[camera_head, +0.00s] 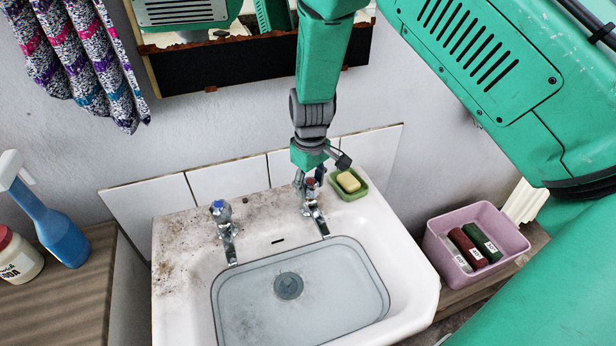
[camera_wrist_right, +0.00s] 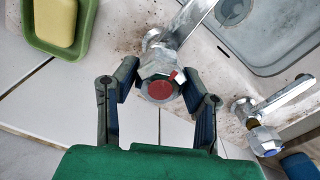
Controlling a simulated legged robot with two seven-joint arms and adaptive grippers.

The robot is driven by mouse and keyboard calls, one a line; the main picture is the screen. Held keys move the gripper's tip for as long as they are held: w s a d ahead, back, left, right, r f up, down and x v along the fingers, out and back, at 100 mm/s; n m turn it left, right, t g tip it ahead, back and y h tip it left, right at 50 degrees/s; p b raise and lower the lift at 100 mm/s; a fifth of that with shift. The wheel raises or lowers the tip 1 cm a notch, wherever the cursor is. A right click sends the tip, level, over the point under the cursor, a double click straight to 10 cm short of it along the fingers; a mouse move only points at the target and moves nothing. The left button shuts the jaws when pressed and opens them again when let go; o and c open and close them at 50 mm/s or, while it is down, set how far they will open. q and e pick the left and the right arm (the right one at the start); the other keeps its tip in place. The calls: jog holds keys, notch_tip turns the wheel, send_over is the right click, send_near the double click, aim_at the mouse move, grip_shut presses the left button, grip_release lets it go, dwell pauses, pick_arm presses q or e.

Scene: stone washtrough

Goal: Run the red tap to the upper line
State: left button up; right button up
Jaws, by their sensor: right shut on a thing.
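The red tap (camera_head: 313,205) stands at the back right of the white sink (camera_head: 180,310). My right gripper (camera_head: 318,174) is over its head from above. In the right wrist view the red-capped tap head (camera_wrist_right: 160,89) sits between the two fingers of the right gripper (camera_wrist_right: 160,90), which are shut on it. A clear, grey-rimmed basin (camera_head: 377,278) lies in the sink under both spouts, with a round drain (camera_head: 288,286) showing through it. I can make out neither a line, a water level nor a running stream. My left gripper is out of view.
The blue tap (camera_head: 222,213) stands to the left. A yellow soap (camera_head: 348,182) in a green dish (camera_head: 361,190) sits close right of the red tap. A pink bin (camera_head: 510,235) stands right; a blue bottle (camera_head: 62,236) and a jar (camera_head: 17,259) stand left.

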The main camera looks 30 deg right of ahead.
jog(key=shift+w, duration=0.1)
jog(key=o, duration=1.2)
jog(key=shift+c, duration=0.2)
notch_tip(320, 180, up, 12)
